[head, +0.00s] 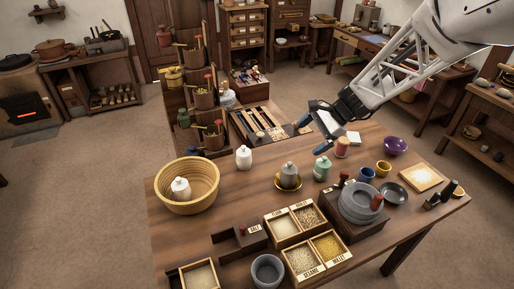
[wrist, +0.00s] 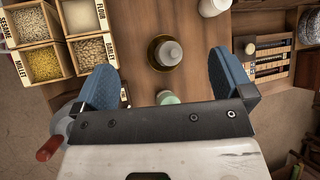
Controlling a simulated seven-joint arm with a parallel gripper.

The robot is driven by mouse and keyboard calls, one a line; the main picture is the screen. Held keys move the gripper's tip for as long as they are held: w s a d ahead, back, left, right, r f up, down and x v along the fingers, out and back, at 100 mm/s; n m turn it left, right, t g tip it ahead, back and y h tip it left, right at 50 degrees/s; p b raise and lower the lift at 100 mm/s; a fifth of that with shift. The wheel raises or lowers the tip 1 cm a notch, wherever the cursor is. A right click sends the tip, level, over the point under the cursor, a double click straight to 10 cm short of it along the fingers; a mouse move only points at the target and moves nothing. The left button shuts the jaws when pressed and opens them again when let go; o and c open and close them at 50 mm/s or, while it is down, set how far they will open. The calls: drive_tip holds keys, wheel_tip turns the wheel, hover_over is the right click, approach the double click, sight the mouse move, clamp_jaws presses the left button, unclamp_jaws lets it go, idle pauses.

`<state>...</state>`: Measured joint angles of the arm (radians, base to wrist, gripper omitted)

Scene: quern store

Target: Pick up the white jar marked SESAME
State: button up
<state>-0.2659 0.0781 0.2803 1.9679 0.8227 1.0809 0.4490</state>
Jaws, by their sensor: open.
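Two white lidded jars show in the head view. One white jar (head: 244,158) stands on the table left of centre, and another white jar (head: 180,189) stands inside the round basket (head: 211,171). I cannot read a SESAME mark on either. The top of a white jar (wrist: 212,6) shows at the upper edge of the wrist view; the frame cuts it off. My gripper (head: 311,136) is open and empty above the table, right of the white jars. Its blue fingers (wrist: 165,82) are wide apart in the wrist view.
A grey jar (head: 289,172) on a yellow saucer and a green jar (head: 322,168) stand below my gripper. Open grain boxes (head: 318,258), one labelled SESAME, are at the front. A quern (head: 358,203) stands right. A tall rack (head: 183,110) rises behind the basket.

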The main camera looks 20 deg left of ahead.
drive_tip(key=w+a+f+m+g+y, duration=0.1)
drive_tip(key=w+a+f+m+y, duration=0.15)
drive_tip(key=w+a+f, duration=0.55)
drive_tip(key=m+y, duration=0.1)
drive_tip(key=m, duration=0.2)
approach(248, 153)
drive_tip(key=shift+g, duration=0.4)
drive_tip(key=a+f, duration=0.3)
drive_tip(key=shift+w+a+f, duration=0.1)
drive_tip(key=shift+a+f, duration=0.2)
drive_tip(key=shift+a, duration=0.1)
drive_tip(key=shift+x, duration=1.25)
drive_tip(key=shift+a, duration=0.15)
drive_tip(key=shift+x, duration=2.45)
drive_tip(key=shift+r, duration=0.15)
drive_tip(key=shift+c, duration=0.5)
